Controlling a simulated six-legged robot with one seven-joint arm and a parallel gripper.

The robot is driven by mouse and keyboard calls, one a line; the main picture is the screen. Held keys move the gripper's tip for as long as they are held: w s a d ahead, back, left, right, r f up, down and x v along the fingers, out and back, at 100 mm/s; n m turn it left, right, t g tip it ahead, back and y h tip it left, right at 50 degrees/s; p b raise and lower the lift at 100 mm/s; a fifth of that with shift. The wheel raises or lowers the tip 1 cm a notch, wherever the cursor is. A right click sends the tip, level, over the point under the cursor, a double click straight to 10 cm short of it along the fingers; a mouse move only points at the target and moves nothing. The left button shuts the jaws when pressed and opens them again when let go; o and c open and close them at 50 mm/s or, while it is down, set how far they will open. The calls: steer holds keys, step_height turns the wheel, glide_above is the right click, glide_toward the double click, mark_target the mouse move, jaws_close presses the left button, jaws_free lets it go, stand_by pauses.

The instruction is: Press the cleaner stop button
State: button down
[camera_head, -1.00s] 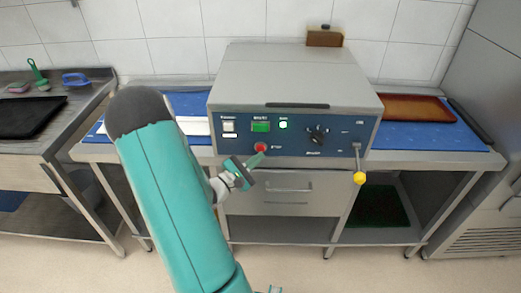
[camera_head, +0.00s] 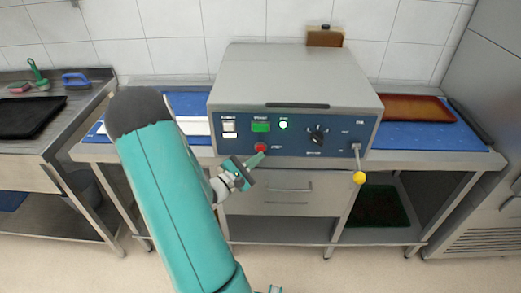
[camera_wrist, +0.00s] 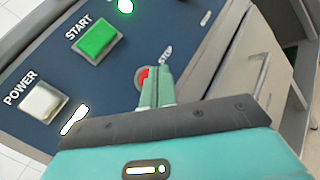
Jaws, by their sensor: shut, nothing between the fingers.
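The cleaner is a grey box with a blue front panel (camera_head: 350,131) on the steel table. Its red stop button (camera_head: 261,147) sits low on the panel, below the green start button (camera_head: 261,127). My gripper (camera_head: 262,157) is shut and empty, its tips at the stop button. In the wrist view the shut fingers (camera_wrist: 158,75) cover most of the red button (camera_wrist: 144,74); only its left edge shows beside the STOP label. I cannot tell whether the tips touch it or whether it is pressed in. A green lamp (camera_head: 283,125) is lit.
A white power switch (camera_wrist: 43,102) is left of the start button. A black knob (camera_head: 317,136) and a yellow-tipped lever (camera_head: 359,177) are on the panel's right. A drawer (camera_head: 290,188) lies below. A brown tray (camera_head: 405,108) rests on the right of the table.

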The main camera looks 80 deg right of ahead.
steer(key=shift+w+d, duration=0.1)
steer(key=shift+d, duration=0.3)
steer(key=shift+w+d, duration=0.1)
steer(key=shift+d, duration=0.4)
stand_by(0.9)
steer(key=shift+a, duration=0.9)
steer(key=shift+s+a, duration=0.1)
steer(key=shift+s, duration=0.1)
steer(key=a, duration=0.2)
steer(key=s+a, duration=0.1)
steer(key=a, duration=0.1)
steer(key=shift+a, duration=0.35)
stand_by(0.7)
